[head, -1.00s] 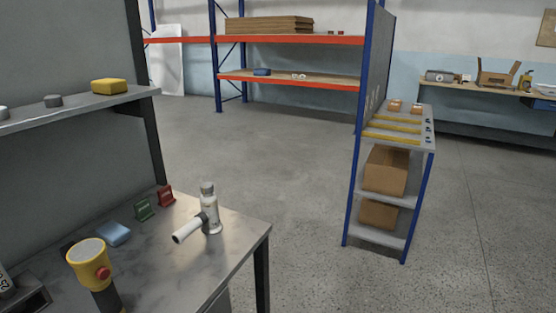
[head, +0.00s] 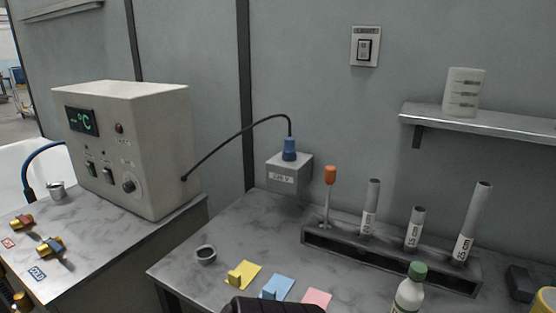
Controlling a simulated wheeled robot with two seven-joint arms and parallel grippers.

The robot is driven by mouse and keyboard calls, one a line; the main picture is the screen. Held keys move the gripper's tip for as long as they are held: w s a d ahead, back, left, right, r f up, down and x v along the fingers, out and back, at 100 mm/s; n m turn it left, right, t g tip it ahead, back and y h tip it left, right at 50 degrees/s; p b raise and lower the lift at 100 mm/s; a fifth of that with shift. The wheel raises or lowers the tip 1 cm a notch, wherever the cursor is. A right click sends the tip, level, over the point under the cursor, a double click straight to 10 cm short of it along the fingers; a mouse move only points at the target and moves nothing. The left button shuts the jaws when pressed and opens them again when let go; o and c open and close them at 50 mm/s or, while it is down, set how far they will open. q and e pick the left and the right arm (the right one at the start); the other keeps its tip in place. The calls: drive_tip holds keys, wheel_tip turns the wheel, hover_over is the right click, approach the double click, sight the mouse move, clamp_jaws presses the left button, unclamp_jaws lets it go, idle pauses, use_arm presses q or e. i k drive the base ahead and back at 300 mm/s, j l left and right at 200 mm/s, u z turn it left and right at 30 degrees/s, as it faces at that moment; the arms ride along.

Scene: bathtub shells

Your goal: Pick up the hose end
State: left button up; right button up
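A dark blue hose (head: 42,156) shows at the far left, beside the control box. It arcs from behind the box down to the rim of a white tub (head: 14,165). Its lower tip (head: 28,193) lies near the tub rim and the bench edge; I cannot tell whether this is the free end. The other end of the hose is hidden behind the box.
The control box (head: 130,150) stands on the left bench, with red and blue brass valves (head: 50,247) and a metal cup (head: 56,190) before it. A tube rack (head: 390,262) and a green-capped bottle (head: 409,296) crowd the right bench. A dark ribbed object (head: 275,305) shows at the bottom.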

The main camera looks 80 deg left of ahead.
sight(29, 192)
drive_tip(key=u, duration=4.25)
drive_tip(key=i+j+z, duration=0.25)
drive_tip(key=z, duration=0.2)
drive_tip(key=i+j+z, duration=0.15)
drive_tip(key=j+z, duration=0.3)
drive_tip(key=i+j, duration=0.15)
drive_tip(key=j, duration=0.35)
drive_tip(key=i+j+z, duration=0.15)
drive_tip(key=j, duration=0.4)
drive_tip(key=i+j, duration=0.15)
drive_tip(key=j, duration=0.35)
drive_tip(key=i+j+z, duration=0.1)
drive_tip(key=j, duration=0.45)
drive_tip(key=i+j, duration=0.1)
drive_tip(key=j, duration=0.4)
drive_tip(key=i+j+z, duration=0.15)
drive_tip(key=j, duration=0.4)
